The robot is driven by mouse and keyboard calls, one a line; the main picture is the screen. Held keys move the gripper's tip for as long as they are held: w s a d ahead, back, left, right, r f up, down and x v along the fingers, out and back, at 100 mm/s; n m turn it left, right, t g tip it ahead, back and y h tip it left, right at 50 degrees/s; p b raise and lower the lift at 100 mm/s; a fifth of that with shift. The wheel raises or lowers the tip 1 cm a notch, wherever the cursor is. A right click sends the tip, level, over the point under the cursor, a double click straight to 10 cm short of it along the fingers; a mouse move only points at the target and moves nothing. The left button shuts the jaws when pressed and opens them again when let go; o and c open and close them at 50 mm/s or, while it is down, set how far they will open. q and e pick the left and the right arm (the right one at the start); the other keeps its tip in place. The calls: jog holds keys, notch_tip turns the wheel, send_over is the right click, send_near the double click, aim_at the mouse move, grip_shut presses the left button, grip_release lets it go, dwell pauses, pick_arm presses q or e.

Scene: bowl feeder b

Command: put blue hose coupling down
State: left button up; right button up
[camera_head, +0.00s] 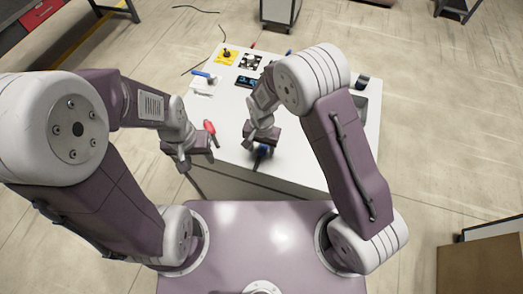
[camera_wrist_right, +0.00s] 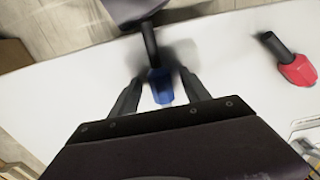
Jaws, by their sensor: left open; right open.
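The blue hose coupling (camera_wrist_right: 161,87) lies between the two open fingers of my right gripper (camera_wrist_right: 158,98) in the right wrist view, with a gap on each side. Its black hose end (camera_wrist_right: 150,45) points away from the gripper. In the head view the blue coupling (camera_head: 263,151) shows just below my right gripper (camera_head: 259,140), near the table's front edge. I cannot tell whether it rests fully on the table. My left gripper (camera_head: 187,152) is open and empty, left of a red hose coupling (camera_head: 210,128); the red one also shows in the right wrist view (camera_wrist_right: 297,70).
A grey bin (camera_head: 361,105) is at the right. The table's front edge is close to both grippers.

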aim_at(264, 149)
jog(key=shift+w, duration=0.15)
jog(key=c, duration=0.6)
grip_shut()
jog(key=r, duration=0.1)
jog(key=r+b, duration=0.1)
jog(key=r, duration=0.2)
jog(key=shift+d+r, duration=0.2)
jog(key=shift+d, duration=0.15)
jog(key=s+d+r+b, duration=0.2)
jog(key=d+r, duration=0.4)
jog(key=d, duration=0.4)
jog(key=shift+s+d+r, duration=0.3)
jog(key=shift+s+d, duration=0.05)
jog(key=shift+s, duration=0.1)
